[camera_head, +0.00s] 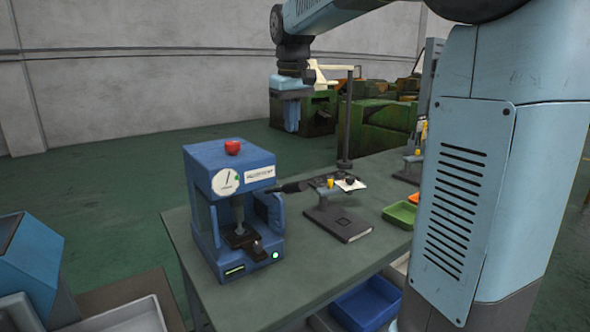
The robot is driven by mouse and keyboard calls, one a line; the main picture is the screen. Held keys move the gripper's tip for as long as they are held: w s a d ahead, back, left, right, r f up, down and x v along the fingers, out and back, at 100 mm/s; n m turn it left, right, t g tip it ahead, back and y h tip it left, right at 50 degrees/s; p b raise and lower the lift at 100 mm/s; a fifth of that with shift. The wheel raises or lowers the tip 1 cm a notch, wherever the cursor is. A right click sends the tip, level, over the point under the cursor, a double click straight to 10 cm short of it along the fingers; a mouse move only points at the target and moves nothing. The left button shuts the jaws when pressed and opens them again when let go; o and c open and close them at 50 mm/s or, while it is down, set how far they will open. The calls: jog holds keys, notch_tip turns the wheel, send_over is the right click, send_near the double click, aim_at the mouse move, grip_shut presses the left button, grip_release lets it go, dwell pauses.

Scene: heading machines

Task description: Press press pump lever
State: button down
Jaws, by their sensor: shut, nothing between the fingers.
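The blue press (231,175) stands on the near left part of the table, with a round dial on its front and a red knob (232,147) on top. A dark lever handle (293,187) sticks out from its right side; this looks like the pump lever. My gripper (292,128) is shut and empty. It points down in the air, above the lever and slightly beyond it in the picture, and touches nothing. The lever's joint with the press is partly hidden.
A small stand with a dark base (340,224) sits right of the press, with a tall dark post (346,130) behind it. A green tray (400,214) lies at right. A blue bin (366,302) is below the table edge. Bare table shows before the stand.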

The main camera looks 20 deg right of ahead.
jog(key=shift+w+a, duration=0.2)
jog(key=shift+w, duration=0.9)
send_over(292, 183)
jog(key=f, duration=0.6)
jog(key=a+f, duration=0.1)
jog(key=f, duration=0.2)
jog(key=shift+w+f, duration=0.35)
jog(key=shift+w, duration=0.05)
jog(key=f, duration=0.1)
jog(key=s+d+f, duration=0.1)
jog(key=shift+f, duration=0.35)
jog(key=shift+s+d+f, duration=0.15)
jog(key=shift+d+f, duration=0.05)
jog(key=shift+f, duration=0.3)
